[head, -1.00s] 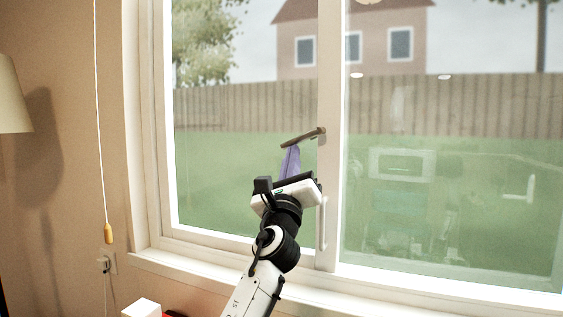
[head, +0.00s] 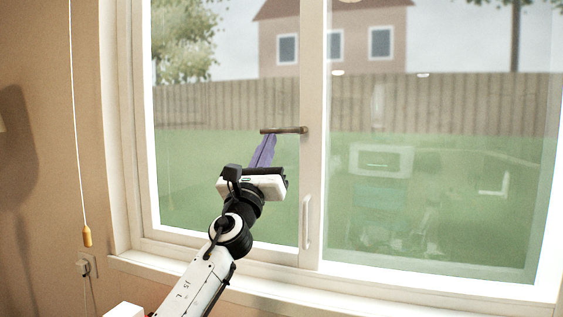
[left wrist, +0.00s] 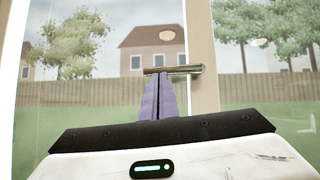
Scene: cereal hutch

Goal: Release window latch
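The window latch (head: 282,130) is a dark bronze handle mounted on the white middle frame. It lies about level, its free end pointing left. It also shows in the left wrist view (left wrist: 174,70). My left gripper (head: 268,138) has purple fingers that are together, with only a thin line between them in the left wrist view (left wrist: 160,78). The fingertips point up at the underside of the handle near its free end and look to be touching it. The handle is not between the fingers. My right gripper is not in view.
A white vertical pull handle (head: 306,222) is on the middle frame below the latch. The white sill (head: 350,284) runs under the window. The right pane shows faint reflections.

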